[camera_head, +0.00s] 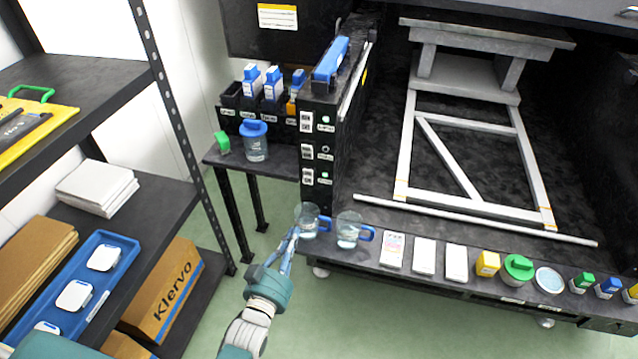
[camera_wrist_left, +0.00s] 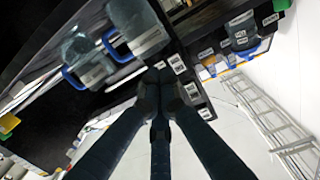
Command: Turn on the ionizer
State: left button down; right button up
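No part in view is clearly readable as the ionizer. A black control panel (camera_head: 314,150) stands upright at the front corner of the machine. It carries several white labels and small round switches or lights in rows; the top and bottom ones look greenish. The panel's labels also show in the left wrist view (camera_wrist_left: 190,88), just beyond the fingertips. My left gripper (camera_head: 293,234) is below and slightly left of the panel, beside a clear mug. In the left wrist view its dark fingers (camera_wrist_left: 160,88) come together with nothing visible between them. My right gripper is out of view.
Two clear mugs with blue handles, the left one (camera_head: 308,220) and the right one (camera_head: 349,230), stand on the machine's front ledge near my fingers. A blue-lidded jug (camera_head: 254,140) stands on the side table. A shelf rack (camera_head: 130,190) is at left.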

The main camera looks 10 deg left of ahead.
aim_at(310, 149)
pick_arm(q)
notch_tip(310, 149, up, 10)
jog(key=t+b, duration=0.1)
jog(key=t, duration=0.3)
jog(key=shift+w+r, duration=0.15)
jog(key=shift+r, duration=0.1)
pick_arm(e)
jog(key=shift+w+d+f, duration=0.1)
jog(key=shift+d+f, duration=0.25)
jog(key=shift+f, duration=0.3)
pick_arm(q)
jog(key=b+x, duration=0.1)
jog(key=x, duration=1.2)
jog(key=shift+w+a, duration=0.2)
jog(key=shift+w, duration=0.35)
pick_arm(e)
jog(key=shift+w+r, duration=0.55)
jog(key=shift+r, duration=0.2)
